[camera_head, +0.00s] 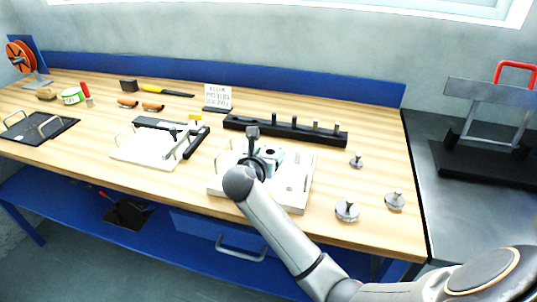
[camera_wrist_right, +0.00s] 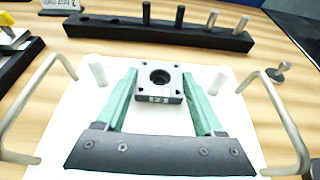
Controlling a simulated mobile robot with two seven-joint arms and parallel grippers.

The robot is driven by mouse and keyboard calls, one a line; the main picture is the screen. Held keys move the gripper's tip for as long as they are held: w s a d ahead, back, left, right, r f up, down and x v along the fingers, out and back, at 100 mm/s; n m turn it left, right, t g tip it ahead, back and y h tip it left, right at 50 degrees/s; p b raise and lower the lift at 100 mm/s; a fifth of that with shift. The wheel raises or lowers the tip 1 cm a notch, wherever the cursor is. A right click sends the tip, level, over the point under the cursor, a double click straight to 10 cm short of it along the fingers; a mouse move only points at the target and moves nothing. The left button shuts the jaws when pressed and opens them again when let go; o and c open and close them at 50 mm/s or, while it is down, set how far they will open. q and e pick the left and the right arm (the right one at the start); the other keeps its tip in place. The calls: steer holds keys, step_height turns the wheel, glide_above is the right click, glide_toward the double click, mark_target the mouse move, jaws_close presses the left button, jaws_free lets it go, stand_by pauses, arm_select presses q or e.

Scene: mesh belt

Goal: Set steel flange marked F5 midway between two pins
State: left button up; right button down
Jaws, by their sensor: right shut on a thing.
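The steel flange (camera_wrist_right: 158,84), a dark square block with a round centre hole, sits between the two green fingers of my right gripper (camera_wrist_right: 158,90). The gripper is shut on it. Its front label is too small to read surely. The flange is over the white plate (camera_wrist_right: 75,135), between a white pin on the left (camera_wrist_right: 97,72) and another on the right (camera_wrist_right: 217,82); whether it touches the plate I cannot tell. In the head view my right gripper (camera_head: 268,157) is above the white plate (camera_head: 215,187), partly hiding it. My left gripper is not in view.
Metal handles (camera_wrist_right: 285,120) rise at the plate's sides. A black block with several pegs (camera_head: 285,131) stands behind it. Round metal knobbed pieces (camera_head: 347,211) lie to the right. Another white plate (camera_head: 145,150) lies to the left. A small sign (camera_head: 217,96) stands at the back.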

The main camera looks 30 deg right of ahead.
jaws_free()
steer(key=shift+f, duration=0.15)
steer(key=p+v, duration=0.1)
steer(key=v, duration=1.1)
steer(key=shift+r, duration=0.25)
steer(key=shift+w, duration=0.1)
